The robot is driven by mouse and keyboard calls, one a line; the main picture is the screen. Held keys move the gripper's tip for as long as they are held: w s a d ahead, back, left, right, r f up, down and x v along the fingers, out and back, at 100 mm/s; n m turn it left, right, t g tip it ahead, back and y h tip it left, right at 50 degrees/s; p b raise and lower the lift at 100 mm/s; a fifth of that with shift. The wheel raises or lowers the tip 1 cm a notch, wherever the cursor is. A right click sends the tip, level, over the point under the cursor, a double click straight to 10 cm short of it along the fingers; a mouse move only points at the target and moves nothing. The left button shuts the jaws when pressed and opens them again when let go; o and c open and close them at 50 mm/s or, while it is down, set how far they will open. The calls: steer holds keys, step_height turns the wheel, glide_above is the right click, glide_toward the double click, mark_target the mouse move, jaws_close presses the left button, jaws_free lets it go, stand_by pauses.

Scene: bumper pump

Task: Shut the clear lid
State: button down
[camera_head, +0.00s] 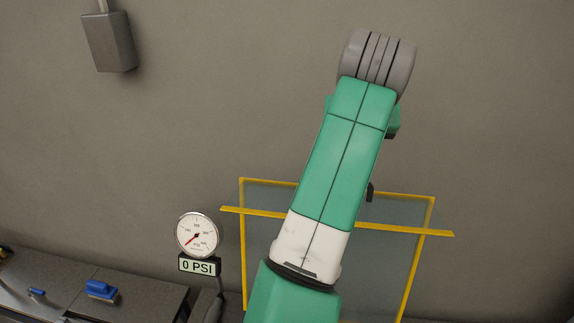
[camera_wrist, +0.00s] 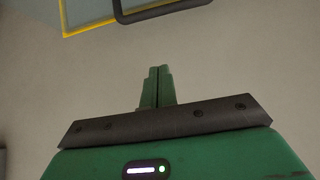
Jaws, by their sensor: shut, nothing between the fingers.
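The clear lid (camera_head: 378,268) has a yellow frame and stands raised behind my arm in the head view. My arm covers much of its middle. In the wrist view a corner of the lid (camera_wrist: 90,14) with its yellow edge shows at the top left. A dark bar handle (camera_wrist: 165,12) crosses the top edge there; a small dark piece beside my arm in the head view may be part of it. My gripper (camera_wrist: 158,72) is shut and empty, apart from the lid and handle. Its fingers do not show in the head view.
A round pressure gauge (camera_head: 198,235) with a "0 PSI" display (camera_head: 199,266) stands left of the lid. A dark counter (camera_head: 150,297) with a blue-handled item (camera_head: 101,290) is at the lower left. A grey box (camera_head: 109,42) hangs at the upper left. The wall area at right looks clear.

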steer(key=shift+w+d+f+p, duration=0.3)
steer(key=shift+f+p, duration=0.35)
steer(key=shift+f, duration=0.85)
steer(key=shift+w+d+f+p, duration=0.15)
steer(key=shift+w+f+p, duration=0.45)
steer(key=shift+f, duration=0.95)
steer(key=shift+w+d+f+p, duration=0.25)
steer(key=shift+f+p, duration=0.5)
steer(key=shift+f, duration=0.75)
steer(key=shift+s, duration=0.1)
